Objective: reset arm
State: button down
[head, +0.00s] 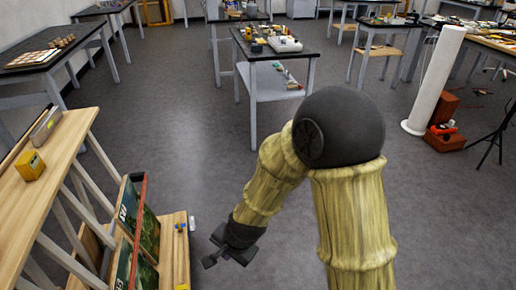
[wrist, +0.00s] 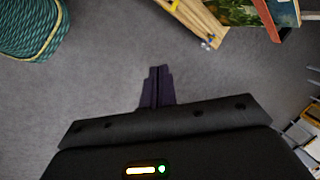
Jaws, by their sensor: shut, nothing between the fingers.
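My gripper (head: 224,256) hangs low over the grey floor in the head view, just right of the wooden shelf's lower board. My arm bends down to it from a large dark joint. In the wrist view my gripper (wrist: 158,72) points over bare floor with its two dark fingers together. It is shut and empty, and nothing touches the fingertips.
A wooden shelf (head: 52,155) with a yellow box (head: 29,166) stands at the left, with framed pictures (head: 135,235) below. A cluttered table (head: 262,58) stands ahead, a white column (head: 434,80) at right. The middle floor is clear.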

jog(key=s+d+r+n+h, duration=0.1)
jog(key=d+r+n+h, duration=0.3)
jog(key=d, duration=0.8)
jog(key=s+d+r+n+y, duration=0.15)
jog(key=d+r, duration=0.45)
jog(key=d, duration=0.7)
jog(key=w+a+p+v, duration=0.1)
jog(key=w+p+v, duration=0.1)
jog(key=p+v, duration=1.1)
jog(key=shift+w+a+r+h+p, duration=0.2)
jog(key=shift+r+h+p, duration=0.25)
jog(key=shift+r+p, duration=0.25)
